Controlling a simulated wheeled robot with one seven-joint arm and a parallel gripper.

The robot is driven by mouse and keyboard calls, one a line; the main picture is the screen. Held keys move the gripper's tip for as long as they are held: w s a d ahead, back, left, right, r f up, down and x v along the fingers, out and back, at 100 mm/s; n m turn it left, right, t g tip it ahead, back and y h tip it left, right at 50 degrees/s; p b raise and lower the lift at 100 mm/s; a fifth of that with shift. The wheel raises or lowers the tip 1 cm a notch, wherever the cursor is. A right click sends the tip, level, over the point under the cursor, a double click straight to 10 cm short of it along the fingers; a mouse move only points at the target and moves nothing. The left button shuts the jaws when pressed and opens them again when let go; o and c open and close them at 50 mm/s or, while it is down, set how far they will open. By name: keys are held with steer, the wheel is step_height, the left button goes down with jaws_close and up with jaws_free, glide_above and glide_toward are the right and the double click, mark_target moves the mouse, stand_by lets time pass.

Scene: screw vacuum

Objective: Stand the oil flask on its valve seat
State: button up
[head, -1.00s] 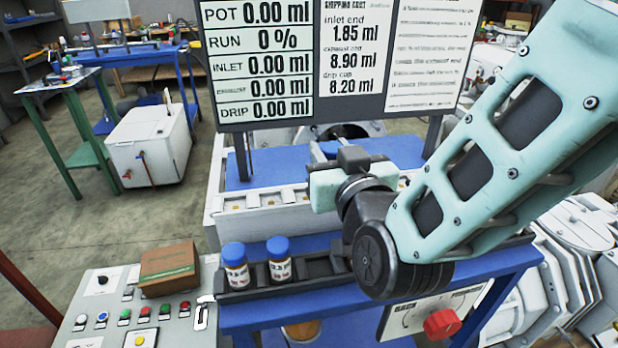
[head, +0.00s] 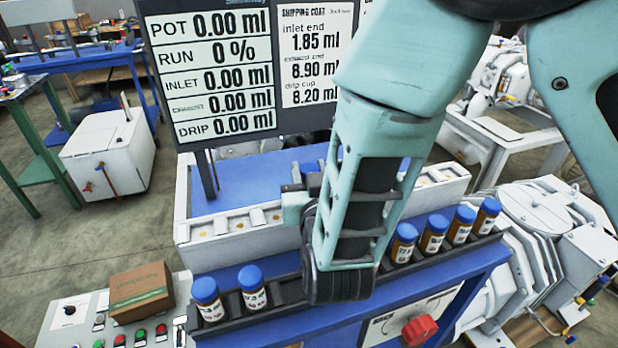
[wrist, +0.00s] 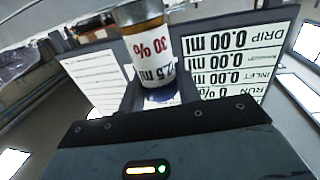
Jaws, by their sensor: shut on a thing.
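An oil flask (wrist: 150,45) with brown oil and a white label reading 30 % and 2.5 ml shows in the wrist view. My gripper (wrist: 160,93) is shut on it near its blue cap. The wrist picture is upside down, as the display text shows, so the flask looks roughly upright. In the head view my arm hides the held flask and most of the gripper. A long white block (head: 240,240) with a row of small square seats on top stands behind the arm. I cannot tell which seat belongs to this flask.
A dark rack (head: 285,302) along the bench front holds several blue-capped flasks, two at left (head: 208,299) and more at right (head: 403,243). A display board (head: 225,75) stands behind the block. A cardboard box (head: 141,291) sits on the control panel at left.

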steer(key=shift+f, duration=0.6)
steer(key=shift+f, duration=0.2)
steer(key=o, duration=1)
steer(key=shift+r, duration=0.15)
steer(key=shift+s, duration=0.15)
steer(key=s+d+b, duration=0.1)
steer(key=s, duration=1)
steer(key=shift+s+d+b, duration=0.15)
steer(key=shift+s+b, duration=0.2)
steer(key=shift+b, duration=0.05)
